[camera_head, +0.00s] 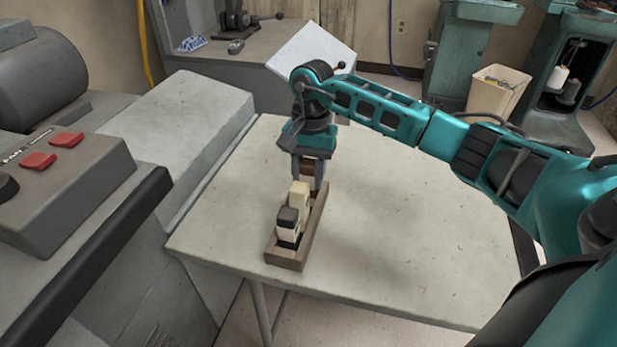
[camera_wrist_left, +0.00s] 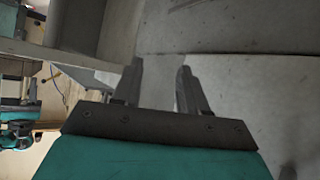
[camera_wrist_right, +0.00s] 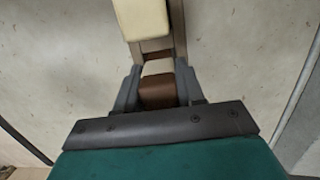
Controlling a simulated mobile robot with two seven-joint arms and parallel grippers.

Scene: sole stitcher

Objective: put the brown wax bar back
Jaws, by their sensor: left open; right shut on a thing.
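The brown wax bar (camera_wrist_right: 157,91) sits between the fingers of my right gripper (camera_wrist_right: 157,88), which is shut on it. In the head view the bar (camera_head: 306,169) shows as a small brown patch between the fingers of the right gripper (camera_head: 308,172), at the far end of a narrow wooden tray (camera_head: 313,228). I cannot tell whether the bar touches the tray floor. A cream bar (camera_head: 299,193) and a dark-topped bar (camera_head: 288,222) stand in the tray nearer to me. The left gripper (camera_wrist_left: 157,88) is open and empty; it is not in the head view.
The tray stands on a pale table (camera_head: 410,235), clear to the right of it. A grey machine with red buttons (camera_head: 66,139) stands at the left. A white sheet-like panel (camera_head: 312,50) is behind the right wrist, and a beige bin (camera_head: 497,92) stands at the back right.

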